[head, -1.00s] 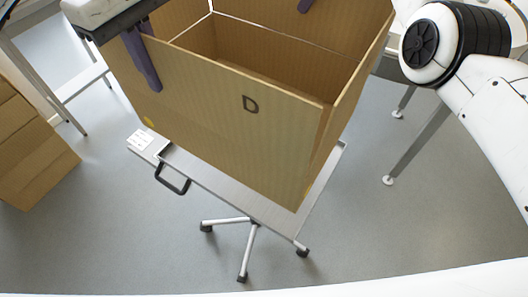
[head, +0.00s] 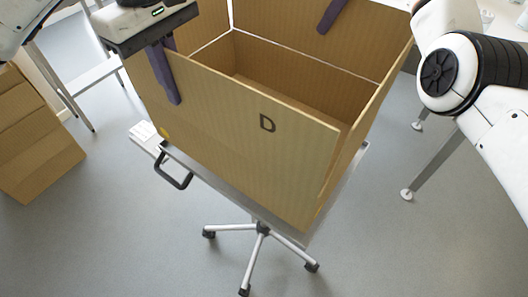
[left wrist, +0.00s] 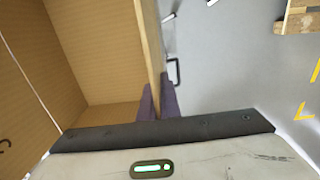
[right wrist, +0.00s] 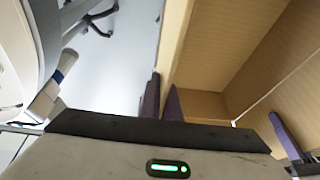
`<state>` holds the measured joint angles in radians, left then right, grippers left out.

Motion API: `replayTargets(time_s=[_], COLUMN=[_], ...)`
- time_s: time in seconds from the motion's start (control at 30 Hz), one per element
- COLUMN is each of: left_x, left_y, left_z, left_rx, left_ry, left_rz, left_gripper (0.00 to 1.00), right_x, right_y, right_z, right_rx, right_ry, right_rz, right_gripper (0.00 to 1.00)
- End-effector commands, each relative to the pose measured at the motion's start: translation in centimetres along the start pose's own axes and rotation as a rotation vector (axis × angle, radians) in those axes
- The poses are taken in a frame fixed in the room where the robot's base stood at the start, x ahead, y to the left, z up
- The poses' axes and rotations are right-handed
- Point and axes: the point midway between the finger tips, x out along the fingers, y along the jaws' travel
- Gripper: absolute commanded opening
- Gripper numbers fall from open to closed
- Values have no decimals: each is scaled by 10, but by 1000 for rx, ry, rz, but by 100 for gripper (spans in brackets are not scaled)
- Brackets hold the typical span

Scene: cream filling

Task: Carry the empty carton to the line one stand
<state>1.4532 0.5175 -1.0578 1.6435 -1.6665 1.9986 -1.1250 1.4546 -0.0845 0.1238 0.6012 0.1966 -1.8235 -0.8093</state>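The open cardboard carton (head: 225,130), marked with a D, is upright and shows no contents in the visible part of its inside. My left gripper (left wrist: 157,92) is shut on its left wall, one purple finger on each side. My right gripper (right wrist: 162,92) is shut on the opposite wall; one of its fingers shows at the far side in the head view (head: 332,15). Under the carton is a grey-topped stand (head: 205,184) with a black handle and a wheeled foot. I cannot tell whether the carton touches its top. Which stand is line one is not readable.
Stacked brown cartons (head: 38,150) stand on the floor at the left. A white-framed table or rack (head: 75,85) is behind them. A metal table leg (head: 432,165) stands at the right, partly behind my right arm. Grey floor is clear in front.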

Motion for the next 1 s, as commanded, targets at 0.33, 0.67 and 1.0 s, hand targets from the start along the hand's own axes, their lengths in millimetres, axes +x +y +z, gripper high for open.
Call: replayTargets(time_s=[0.33, 0.67, 1.0], left_x=[-1, 14, 37], left_y=[0, 0, -1], left_z=[0, 0, 0], left_rx=[-1, -1, -1], left_ry=[1, 1, 1], left_rz=[1, 1, 1], left_gripper=[0, 0, 0], right_x=[-1, 12, 34], right_y=[1, 1, 2], right_z=[0, 5, 14], right_rx=[0, 0, 0], right_ry=[1, 1, 1], right_rz=[3, 3, 3], right_gripper=[0, 0, 0])
